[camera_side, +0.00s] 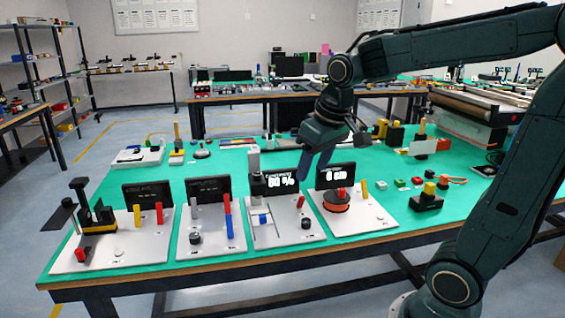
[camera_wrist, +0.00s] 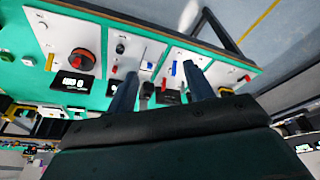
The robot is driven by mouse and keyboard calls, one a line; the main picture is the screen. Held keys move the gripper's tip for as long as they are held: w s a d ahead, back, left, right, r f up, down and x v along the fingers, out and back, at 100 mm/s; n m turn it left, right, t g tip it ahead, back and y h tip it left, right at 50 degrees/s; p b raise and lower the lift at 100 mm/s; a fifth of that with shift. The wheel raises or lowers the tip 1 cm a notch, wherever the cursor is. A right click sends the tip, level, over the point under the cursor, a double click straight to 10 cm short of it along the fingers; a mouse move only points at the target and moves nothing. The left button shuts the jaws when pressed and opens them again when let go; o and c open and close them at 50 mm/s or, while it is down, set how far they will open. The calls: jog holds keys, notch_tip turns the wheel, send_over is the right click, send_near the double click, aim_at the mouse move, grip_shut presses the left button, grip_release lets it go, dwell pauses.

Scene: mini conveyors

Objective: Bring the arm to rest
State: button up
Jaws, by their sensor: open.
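My gripper (camera_side: 316,166) hangs above the green table (camera_side: 225,165), near the displays of the two right-hand station plates. Its fingers point down and slightly left in the side view. In the wrist view my gripper (camera_wrist: 160,92) shows two dark fingers spread apart with a clear gap between them. Nothing is held. Behind the gap, the station plates lie at a distance.
Several grey station plates line the table's front edge, including one with a red round disc (camera_side: 336,200) and one with a blue block (camera_side: 264,218). Dark displays (camera_side: 148,195) stand behind the plates. A conveyor (camera_side: 478,105) stands at the right rear. Open green surface lies behind the displays.

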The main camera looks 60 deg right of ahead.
jog(key=s+a+n+t, duration=0.2)
jog(key=s+a, duration=0.4)
jog(key=s, duration=0.6)
jog(key=shift+a+f+y, duration=0.3)
jog(key=shift+a+y, duration=0.1)
